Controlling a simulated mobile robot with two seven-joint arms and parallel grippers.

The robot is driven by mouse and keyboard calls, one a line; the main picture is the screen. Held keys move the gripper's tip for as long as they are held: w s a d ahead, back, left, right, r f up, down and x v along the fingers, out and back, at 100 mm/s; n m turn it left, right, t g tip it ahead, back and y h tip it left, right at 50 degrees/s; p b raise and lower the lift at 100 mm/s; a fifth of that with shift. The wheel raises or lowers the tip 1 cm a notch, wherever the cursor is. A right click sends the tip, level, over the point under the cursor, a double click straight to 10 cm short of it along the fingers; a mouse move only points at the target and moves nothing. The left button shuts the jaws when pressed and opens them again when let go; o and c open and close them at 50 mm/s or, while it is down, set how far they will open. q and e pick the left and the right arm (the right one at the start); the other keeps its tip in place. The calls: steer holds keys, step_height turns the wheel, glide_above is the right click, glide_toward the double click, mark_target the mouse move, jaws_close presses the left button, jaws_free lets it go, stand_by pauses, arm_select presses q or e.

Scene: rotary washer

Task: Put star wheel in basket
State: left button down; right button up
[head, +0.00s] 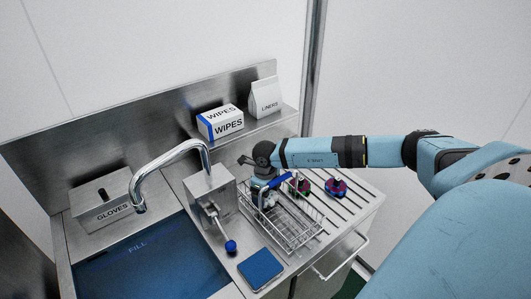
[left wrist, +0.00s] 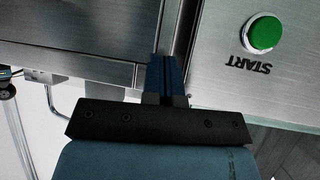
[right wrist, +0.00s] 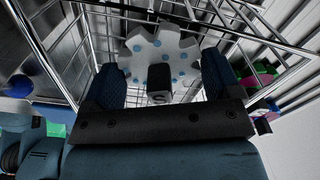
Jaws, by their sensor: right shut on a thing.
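The star wheel (right wrist: 170,50) is pale with light blue dots and a dark hub, seen in the right wrist view. The wire basket (head: 290,228) stands on the ribbed drainboard. In the head view, my right gripper (head: 267,190) reaches down at the basket's back left end. The wheel is mostly hidden there, and whether it touches the basket floor cannot be told. My left gripper (left wrist: 166,78) is shut and empty before a steel panel.
Two dark parts with pink and green pieces (head: 300,186) (head: 336,187) lie on the drainboard behind the basket. A faucet (head: 170,160), a blue-knobbed lever (head: 231,246) and a blue pad (head: 260,268) are to the left. A green START button (left wrist: 262,33) is near my left gripper.

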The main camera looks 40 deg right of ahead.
steer(key=shift+f, duration=0.2)
steer(key=shift+f, duration=0.1)
steer(key=o, duration=0.8)
steer(key=shift+r, duration=0.2)
step_height(320, 180, up, 12)
steer(key=shift+f+b, duration=0.1)
steer(key=shift+b, duration=0.5)
